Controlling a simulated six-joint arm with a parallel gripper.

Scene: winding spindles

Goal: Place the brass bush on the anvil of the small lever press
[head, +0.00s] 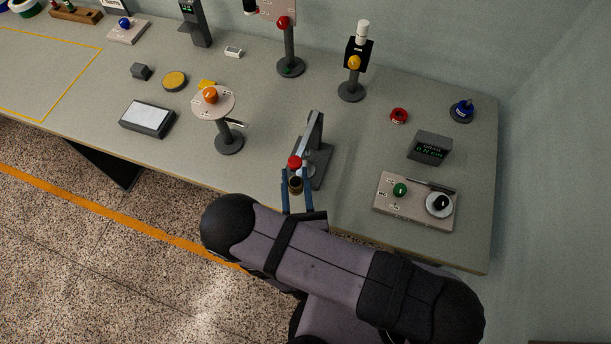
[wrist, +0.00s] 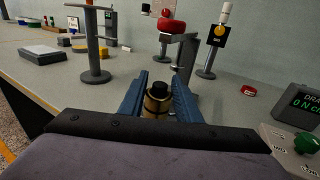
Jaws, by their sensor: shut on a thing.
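The small lever press (head: 314,133) stands near the front edge of the bench, with a dark base, a grey upright and a red lever knob (head: 294,161). In the wrist view the red knob (wrist: 171,26) is beyond and above my gripper. The brass bush (head: 296,187) is between the blue fingers of my gripper (head: 297,175), on the near side of the press. In the wrist view the bush (wrist: 157,105) looks upright with a dark top, and my gripper (wrist: 160,80) is shut on it. The anvil cannot be made out clearly.
A round-topped stand with an orange knob (head: 210,95) is left of the press. A panel with a green knob (head: 400,190) and a dark display box (head: 430,148) are to the right. A post with a yellow knob (head: 354,63) is behind.

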